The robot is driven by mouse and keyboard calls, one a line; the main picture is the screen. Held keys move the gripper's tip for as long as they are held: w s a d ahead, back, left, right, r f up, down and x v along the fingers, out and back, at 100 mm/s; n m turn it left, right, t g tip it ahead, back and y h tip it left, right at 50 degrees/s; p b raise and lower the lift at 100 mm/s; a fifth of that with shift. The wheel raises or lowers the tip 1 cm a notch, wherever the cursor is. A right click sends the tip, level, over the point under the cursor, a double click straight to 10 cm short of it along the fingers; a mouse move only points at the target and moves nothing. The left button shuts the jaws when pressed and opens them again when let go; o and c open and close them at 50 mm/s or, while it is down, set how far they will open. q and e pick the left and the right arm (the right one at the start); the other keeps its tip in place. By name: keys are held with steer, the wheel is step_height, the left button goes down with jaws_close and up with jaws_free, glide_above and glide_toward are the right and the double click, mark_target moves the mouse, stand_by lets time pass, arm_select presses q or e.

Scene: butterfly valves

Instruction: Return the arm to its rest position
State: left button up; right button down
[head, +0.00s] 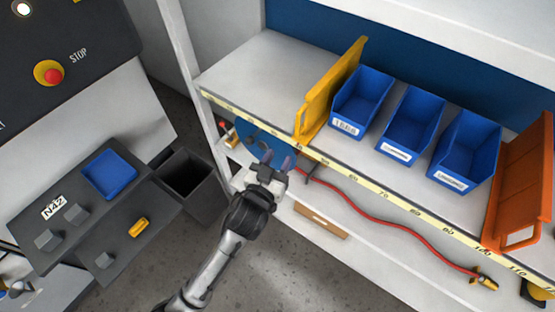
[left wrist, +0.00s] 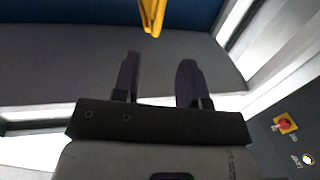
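My left arm reaches up from the bottom of the head view. My left gripper (head: 276,162) is at the front edge of the shelf (head: 245,75), left of the yellow divider (head: 330,95). Its two dark purple fingers stand apart with nothing between them. The left wrist view shows the same open, empty gripper (left wrist: 158,80). The tip of the yellow divider (left wrist: 152,14) hangs at the top there, beyond the fingers. Whether the gripper touches the shelf edge cannot be told. My right gripper is not in view.
Blue bins (head: 410,125) and an orange divider (head: 522,185) stand on the shelf. A red hose (head: 385,222) lies below it. Left are a dark bin (head: 188,175), a console with a blue tray (head: 109,174), and a red stop button (head: 54,75). Grey floor is open around my arm.

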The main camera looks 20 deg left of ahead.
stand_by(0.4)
arm_select(q)
steer(key=s+a+f+m+g, duration=0.1)
steer(key=s+a+f+g, duration=0.1)
steer(key=s+f+g, duration=0.6)
steer(key=s+a+f+g, duration=0.2)
steer(key=s+a+f, duration=0.15)
steer(key=s, duration=0.95)
steer(key=s+a+f+m+g, duration=0.1)
steer(key=s+f+g, duration=0.45)
steer(key=s, duration=0.45)
step_height(320, 180, up, 16)
steer(key=t+p, duration=0.1)
steer(key=p, duration=1.5)
steer(key=shift+w+a+f, duration=0.15)
steer(key=shift+w, duration=0.25)
